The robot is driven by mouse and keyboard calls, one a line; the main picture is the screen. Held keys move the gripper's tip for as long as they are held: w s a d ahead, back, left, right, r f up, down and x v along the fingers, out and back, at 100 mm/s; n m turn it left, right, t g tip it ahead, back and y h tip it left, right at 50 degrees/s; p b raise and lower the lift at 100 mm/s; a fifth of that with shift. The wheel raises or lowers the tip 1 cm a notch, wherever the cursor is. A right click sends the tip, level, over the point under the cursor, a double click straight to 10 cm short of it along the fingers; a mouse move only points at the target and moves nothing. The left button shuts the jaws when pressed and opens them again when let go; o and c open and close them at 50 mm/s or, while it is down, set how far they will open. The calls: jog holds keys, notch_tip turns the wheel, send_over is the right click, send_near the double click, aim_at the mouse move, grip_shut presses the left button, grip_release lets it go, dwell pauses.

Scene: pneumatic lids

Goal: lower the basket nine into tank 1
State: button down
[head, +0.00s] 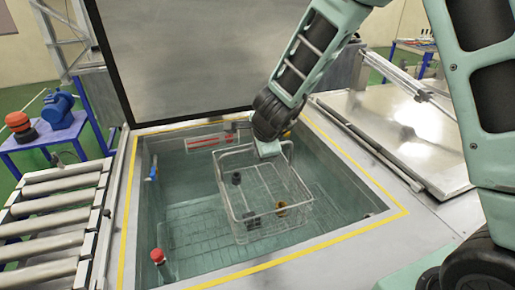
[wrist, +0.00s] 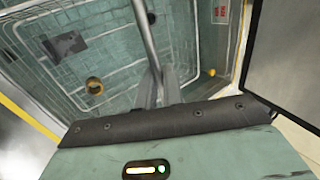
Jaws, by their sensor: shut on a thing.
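The wire basket (head: 262,215) hangs inside the open tank (head: 345,160), below the yellow-edged rim. It holds a few small dark and brass parts, such as a brass ring (wrist: 95,86). My gripper (head: 268,150) is at the basket's top and shut on its handle bar (wrist: 146,40). In the wrist view the fingers (wrist: 157,88) close around the bar, and the basket mesh (wrist: 60,60) spreads out below. The tank's lid (head: 180,60) stands raised behind. I cannot tell whether the basket touches the tank floor. No number shows on the basket or tank.
A roller conveyor (head: 50,210) lies left of the tank. A closed metal lid (head: 395,130) covers the unit to the right. A blue table (head: 60,130) with a blue motor is at far left.

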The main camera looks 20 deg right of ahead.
aim_at(257, 197)
jog(key=shift+f+b, duration=8.45)
jog(key=shift+f, duration=0.45)
jog(key=shift+f+b, duration=0.4)
jog(key=c, duration=1.5)
grip_release()
jog(key=shift+o, duration=0.2)
jog(key=shift+s+f, duration=0.1)
jog(key=s+r+p, duration=0.4)
jog(key=r+p, duration=0.6)
jog(key=r, duration=0.3)
jog(key=s+r+p, duration=0.5)
jog(key=r+p, duration=0.6)
jog(key=r, duration=0.2)
jog(key=shift+r, duration=0.4)
